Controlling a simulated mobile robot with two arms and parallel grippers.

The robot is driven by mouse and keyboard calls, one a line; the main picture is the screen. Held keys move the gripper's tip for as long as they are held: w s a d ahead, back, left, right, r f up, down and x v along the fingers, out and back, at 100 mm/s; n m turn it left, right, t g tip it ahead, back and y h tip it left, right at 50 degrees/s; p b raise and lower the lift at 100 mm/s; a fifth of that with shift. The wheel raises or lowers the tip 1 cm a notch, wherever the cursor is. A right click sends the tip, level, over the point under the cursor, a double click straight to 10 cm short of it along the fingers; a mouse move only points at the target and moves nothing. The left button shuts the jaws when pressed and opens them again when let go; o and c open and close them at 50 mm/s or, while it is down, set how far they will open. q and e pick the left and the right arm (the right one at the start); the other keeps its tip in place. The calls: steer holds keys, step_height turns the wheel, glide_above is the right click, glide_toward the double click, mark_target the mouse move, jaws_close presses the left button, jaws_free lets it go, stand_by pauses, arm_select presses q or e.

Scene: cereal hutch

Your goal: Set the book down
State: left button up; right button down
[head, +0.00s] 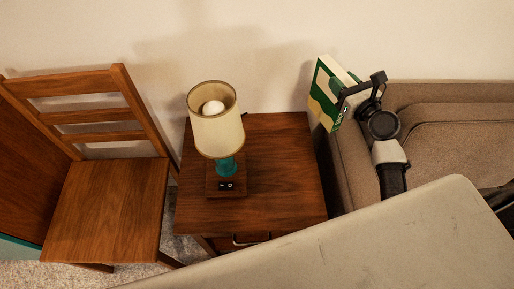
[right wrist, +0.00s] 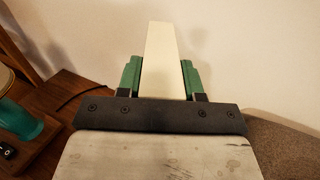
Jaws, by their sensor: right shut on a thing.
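The book (head: 326,94) has a green, yellow and white cover and pale pages. It is held upright at the right rear of the wooden side table, above the sofa's arm. My right gripper (head: 362,92) is shut on it. My left gripper is not in view.
The side table (head: 285,165) has bare top to the right of a lamp (head: 217,130) with a teal stem. A wooden chair (head: 105,200) stands at the left. A brown sofa (head: 440,130) is at the right, and a wall rises behind.

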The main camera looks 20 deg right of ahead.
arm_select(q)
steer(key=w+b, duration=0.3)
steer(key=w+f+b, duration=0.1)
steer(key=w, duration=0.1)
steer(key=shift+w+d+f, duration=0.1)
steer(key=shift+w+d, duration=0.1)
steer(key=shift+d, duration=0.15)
arm_select(e)
steer(key=a+f, duration=1)
steer(key=a, duration=0.1)
steer(key=shift+s+a+f, duration=0.15)
steer(key=shift+a+f, duration=0.2)
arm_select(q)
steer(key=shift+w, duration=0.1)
arm_select(e)
steer(key=shift+f+b, duration=0.1)
steer(key=shift+b, duration=0.2)
steer(key=c, duration=0.8)
jaws_free()
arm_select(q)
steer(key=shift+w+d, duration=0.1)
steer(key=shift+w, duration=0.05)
arm_select(e)
steer(key=shift+o, duration=0.3)
